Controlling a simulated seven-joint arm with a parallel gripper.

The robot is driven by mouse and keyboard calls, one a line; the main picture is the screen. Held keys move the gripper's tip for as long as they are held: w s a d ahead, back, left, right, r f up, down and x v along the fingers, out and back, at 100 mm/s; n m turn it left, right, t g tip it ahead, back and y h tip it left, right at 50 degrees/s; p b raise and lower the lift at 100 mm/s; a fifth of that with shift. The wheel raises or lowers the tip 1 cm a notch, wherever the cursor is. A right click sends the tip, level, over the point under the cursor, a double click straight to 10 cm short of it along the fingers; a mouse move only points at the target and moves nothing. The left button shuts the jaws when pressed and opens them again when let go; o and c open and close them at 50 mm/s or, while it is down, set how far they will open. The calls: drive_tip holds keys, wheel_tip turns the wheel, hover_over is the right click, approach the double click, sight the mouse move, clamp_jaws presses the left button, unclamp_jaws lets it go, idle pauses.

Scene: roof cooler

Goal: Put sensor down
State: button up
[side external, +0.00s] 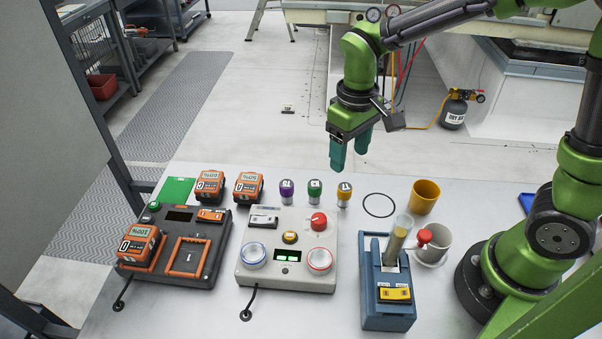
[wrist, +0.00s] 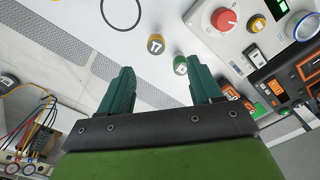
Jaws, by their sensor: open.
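My gripper (side external: 350,158) is open and empty, held above the back of the white table. Both teal fingers also show in the wrist view (wrist: 166,75), with nothing between them. No object in view is clearly marked as the sensor. Three small capped cylinders stand upright in a row below and left of my gripper: purple (side external: 287,191), green (side external: 315,190) and yellow (side external: 344,194). The yellow one (wrist: 155,44) and the green one (wrist: 180,64) also show in the wrist view, apart from the fingers. A black ring outline (side external: 379,205) on the table is empty.
A grey panel (side external: 245,281) with knobs stands at the centre, beside a dark charger (side external: 199,262) and orange packs (side external: 210,184). A blue stand (side external: 383,318) holds a clear tube (side external: 399,236). An orange cup (side external: 424,194) and white mug (side external: 436,249) stand at right.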

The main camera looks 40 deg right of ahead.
sight(346, 187)
wheel_tip(346, 187, down, 6)
drive_tip(key=shift+f, duration=0.25)
drive_tip(key=shift+w+d+f, duration=0.1)
drive_tip(key=shift+d+f, duration=0.1)
drive_tip(key=shift+f, duration=1.15)
drive_tip(key=shift+w+d+f, duration=0.1)
drive_tip(key=shift+d+f, duration=0.1)
drive_tip(key=shift+f, duration=1.1)
clamp_jaws()
drive_tip(key=shift+r, duration=0.15)
